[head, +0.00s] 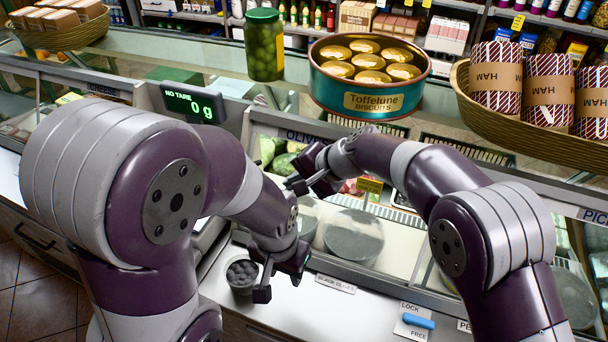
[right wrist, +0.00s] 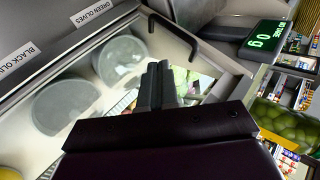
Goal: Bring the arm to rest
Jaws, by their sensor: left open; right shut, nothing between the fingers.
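My right gripper (head: 303,184) is above the glass counter, in front of the biscuit tin. In the right wrist view its fingers (right wrist: 155,86) are together with nothing between them. My left gripper (head: 280,284) is low over the white worktop, open and empty. It is just right of a small grey tub (head: 242,274) of dark round contents, apparently black olives. I cannot tell whether a finger touches the tub.
A round biscuit tin (head: 351,102), a jar of green olives (head: 264,45) and a basket (head: 487,113) of ham rolls stand on the glass top. A scale display (head: 190,104) reads 0 g. A blue lock lever (head: 418,321) is at the front. Worktop is clear around the label.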

